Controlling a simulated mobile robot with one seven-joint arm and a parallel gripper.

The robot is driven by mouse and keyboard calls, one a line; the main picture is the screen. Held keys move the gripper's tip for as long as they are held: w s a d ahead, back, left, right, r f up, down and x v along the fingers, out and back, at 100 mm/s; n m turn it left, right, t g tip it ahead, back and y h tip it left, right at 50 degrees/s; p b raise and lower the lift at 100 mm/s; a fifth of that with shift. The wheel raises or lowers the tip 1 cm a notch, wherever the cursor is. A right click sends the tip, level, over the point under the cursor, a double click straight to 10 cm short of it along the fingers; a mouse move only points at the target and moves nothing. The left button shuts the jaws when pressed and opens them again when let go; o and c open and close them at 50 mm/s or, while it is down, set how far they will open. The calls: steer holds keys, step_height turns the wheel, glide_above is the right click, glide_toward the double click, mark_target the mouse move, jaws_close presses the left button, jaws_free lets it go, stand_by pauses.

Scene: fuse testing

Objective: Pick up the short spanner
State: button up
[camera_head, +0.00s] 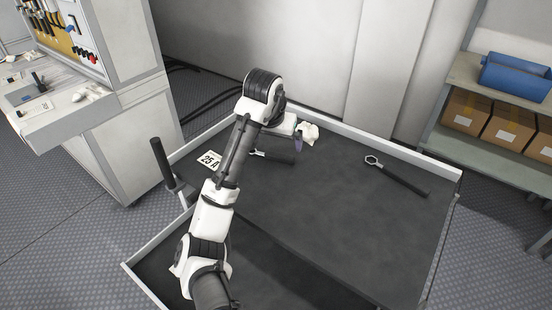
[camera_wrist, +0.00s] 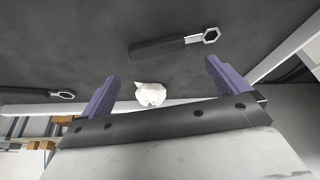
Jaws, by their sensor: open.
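The short spanner (camera_head: 279,158) lies flat on the dark cart top (camera_head: 330,215), its ring end partly covered by my arm in the head view. In the wrist view the short spanner (camera_wrist: 165,47) lies across the upper middle, ring end to the right, past my fingertips. My gripper (camera_wrist: 162,70) is open and empty, its purple fingers apart. In the head view one purple finger of my gripper (camera_head: 299,139) shows near the cart's far edge, beside the spanner. A longer spanner (camera_head: 398,180) lies to the right; it shows cut off at left in the wrist view (camera_wrist: 30,95).
A white crumpled item (camera_head: 309,132) lies by the far rim, close to my gripper; it also shows between the fingers (camera_wrist: 150,95). A "25 A" card (camera_head: 208,160) lies left of my arm. Raised white rims edge the cart. The cart's middle is clear.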

mark_target(280, 155)
steer(key=shift+s+p+x, duration=0.15)
steer(key=shift+s+x, duration=0.05)
steer(key=shift+x, duration=1.3)
steer(key=shift+s+p+x, duration=0.15)
steer(key=shift+x, duration=1.35)
steer(key=shift+f, duration=0.1)
steer(key=shift+c, duration=0.3)
steer(key=c, duration=0.9)
